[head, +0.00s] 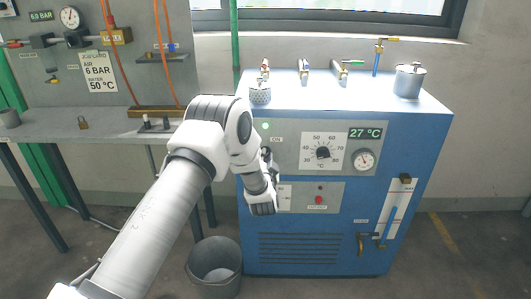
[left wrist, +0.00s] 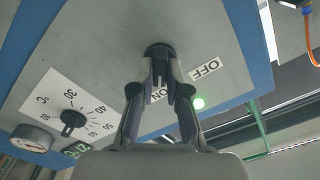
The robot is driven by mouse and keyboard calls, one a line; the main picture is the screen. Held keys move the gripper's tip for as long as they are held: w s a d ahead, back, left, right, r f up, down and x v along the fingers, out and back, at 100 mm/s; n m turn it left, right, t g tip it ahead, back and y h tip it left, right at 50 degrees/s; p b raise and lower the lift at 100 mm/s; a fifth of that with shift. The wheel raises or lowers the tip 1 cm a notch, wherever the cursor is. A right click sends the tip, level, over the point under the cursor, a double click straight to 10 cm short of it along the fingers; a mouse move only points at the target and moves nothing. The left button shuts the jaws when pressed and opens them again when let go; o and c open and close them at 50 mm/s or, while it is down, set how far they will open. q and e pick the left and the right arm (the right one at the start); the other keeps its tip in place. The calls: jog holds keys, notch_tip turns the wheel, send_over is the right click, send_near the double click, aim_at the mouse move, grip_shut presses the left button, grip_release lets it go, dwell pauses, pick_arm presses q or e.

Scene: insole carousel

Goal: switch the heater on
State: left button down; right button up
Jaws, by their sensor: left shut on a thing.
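The blue heater cabinet (head: 330,235) stands in the middle of the head view, with a grey control panel. My left gripper (head: 268,157) is at the panel's left side. In the left wrist view, my left gripper (left wrist: 160,82) is shut on the black rotary switch (left wrist: 158,50), its fingers covering most of the handle. An ON label (left wrist: 158,95) shows partly between the fingers, and an OFF label (left wrist: 205,68) shows to their right. A green lamp (left wrist: 199,103) glows beside them; the lamp also shows in the head view (head: 265,126). My right gripper is not in view.
A red button (head: 319,200) sits lower. A bucket (head: 215,268) stands on the floor, left of the cabinet. A workbench (head: 50,130) is at left.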

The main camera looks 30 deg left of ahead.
pick_arm(q)
jog(key=shift+m, duration=0.5)
jog(key=shift+p, duration=0.3)
jog(key=c, duration=1.2)
grip_release()
jog(key=shift+o, duration=0.2)
jog(key=shift+d, duration=0.1)
jog(key=v, duration=1.2)
